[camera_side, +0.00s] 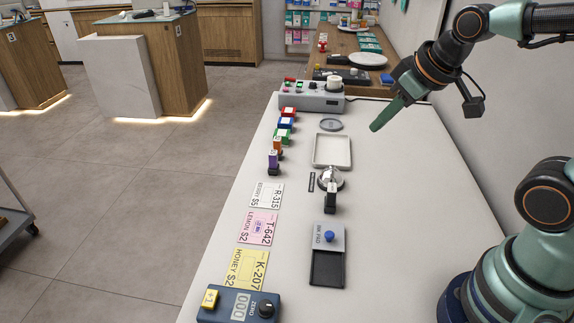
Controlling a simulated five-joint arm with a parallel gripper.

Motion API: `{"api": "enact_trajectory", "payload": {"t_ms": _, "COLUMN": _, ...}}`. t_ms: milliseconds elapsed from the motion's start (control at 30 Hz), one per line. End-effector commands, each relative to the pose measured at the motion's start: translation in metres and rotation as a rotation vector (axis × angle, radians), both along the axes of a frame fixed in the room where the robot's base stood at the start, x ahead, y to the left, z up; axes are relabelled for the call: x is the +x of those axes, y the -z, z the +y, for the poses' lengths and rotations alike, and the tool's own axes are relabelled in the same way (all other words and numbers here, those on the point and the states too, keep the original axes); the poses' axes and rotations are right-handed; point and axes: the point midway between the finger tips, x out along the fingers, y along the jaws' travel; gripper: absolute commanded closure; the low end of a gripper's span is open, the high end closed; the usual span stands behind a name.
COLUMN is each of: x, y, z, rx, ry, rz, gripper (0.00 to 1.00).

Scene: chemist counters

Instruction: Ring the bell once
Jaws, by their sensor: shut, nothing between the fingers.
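A small silvery dome that looks like the bell (336,183) stands on the white counter, right of the middle of the picture. A dark upright object (331,203) with a pale top stands just in front of it and hides part of it. My gripper (377,126) is shut and empty, its green fingers pointing down and to the left. It is in the air above the counter, farther back and to the right of the bell, clearly apart from it.
A white tray (317,151) lies behind the bell, with a grey round dish (331,125) beyond. Coloured stamps (278,143) stand left. Printed cards (258,228), an ink pad (328,238) and a blue device (239,308) lie nearer. The counter's right side is clear.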

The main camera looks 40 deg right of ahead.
Motion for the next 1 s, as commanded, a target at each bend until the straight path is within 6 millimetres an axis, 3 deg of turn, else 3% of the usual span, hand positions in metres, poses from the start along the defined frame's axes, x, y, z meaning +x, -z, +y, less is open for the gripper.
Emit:
{"api": "enact_trajectory", "payload": {"t_ms": 200, "x": 0.049, "y": 0.022, "z": -0.012, "rx": -0.119, "ry": -0.151, "rz": -0.066, "gripper": 1.00}}
{"api": "enact_trajectory", "payload": {"t_ms": 500, "x": 0.105, "y": 0.059, "z": -0.032, "rx": -0.312, "ry": -0.349, "rz": -0.162, "gripper": 1.00}}
{"api": "enact_trajectory", "payload": {"t_ms": 700, "x": 0.126, "y": 0.077, "z": -0.042, "rx": -0.412, "ry": -0.433, "rz": -0.206, "gripper": 1.00}}
{"api": "enact_trajectory", "payload": {"t_ms": 1000, "x": 0.134, "y": 0.084, "z": -0.046, "rx": -0.457, "ry": -0.467, "rz": -0.225, "gripper": 1.00}}
